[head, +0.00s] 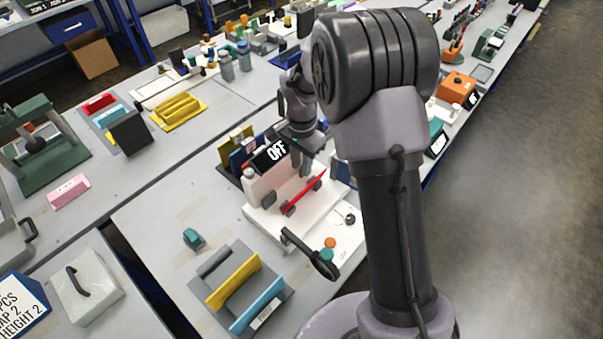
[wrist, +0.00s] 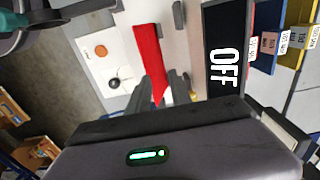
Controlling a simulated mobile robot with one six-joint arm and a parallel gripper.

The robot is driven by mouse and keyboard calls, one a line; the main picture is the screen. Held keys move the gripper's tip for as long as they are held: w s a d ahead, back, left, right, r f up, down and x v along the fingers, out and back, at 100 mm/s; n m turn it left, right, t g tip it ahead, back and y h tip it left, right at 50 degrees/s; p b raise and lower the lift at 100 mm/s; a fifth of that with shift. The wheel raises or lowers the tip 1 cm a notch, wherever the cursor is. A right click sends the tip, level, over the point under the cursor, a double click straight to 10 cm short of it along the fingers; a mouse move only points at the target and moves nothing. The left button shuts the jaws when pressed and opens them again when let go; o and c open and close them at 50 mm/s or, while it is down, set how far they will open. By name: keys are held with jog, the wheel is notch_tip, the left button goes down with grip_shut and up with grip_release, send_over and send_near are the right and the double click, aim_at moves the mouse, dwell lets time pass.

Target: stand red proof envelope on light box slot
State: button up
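The red proof envelope (head: 305,194) is a thin red strip on edge over the white light box (head: 262,215) in the head view. In the wrist view the red envelope (wrist: 148,52) runs down between my fingers. My gripper (head: 302,168) is above the light box, pointing down. In the wrist view my gripper (wrist: 161,84) has a finger close on each side of the envelope, and red fills the gap. Small dark clips (head: 269,198) are by the envelope. I cannot tell whether its lower edge is seated in the slot. The display (head: 277,152) reads OFF.
A magnifier (head: 312,255) and a white panel with an orange button (head: 330,242) lie in front. Blue and yellow envelopes stand in a rack (head: 236,160) behind the display. A grey holder (head: 215,262) has yellow and light-blue pieces.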

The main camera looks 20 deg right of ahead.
jog(key=s+a+r+n+t, duration=0.1)
jog(key=s+r, duration=0.4)
jog(key=r, duration=0.4)
jog(key=s+a+r+n+t, duration=0.15)
jog(key=s+r, duration=0.25)
jog(key=r, duration=0.4)
jog(key=s+a+r+n+t+y, duration=0.1)
jog(key=s+r+n+t+y, duration=0.1)
jog(key=s, duration=1.5)
notch_tip(320, 180, up, 3)
jog(key=shift+s+a+r+n+t, duration=0.2)
jog(key=shift+n+t, duration=0.45)
jog(key=shift+n, duration=0.5)
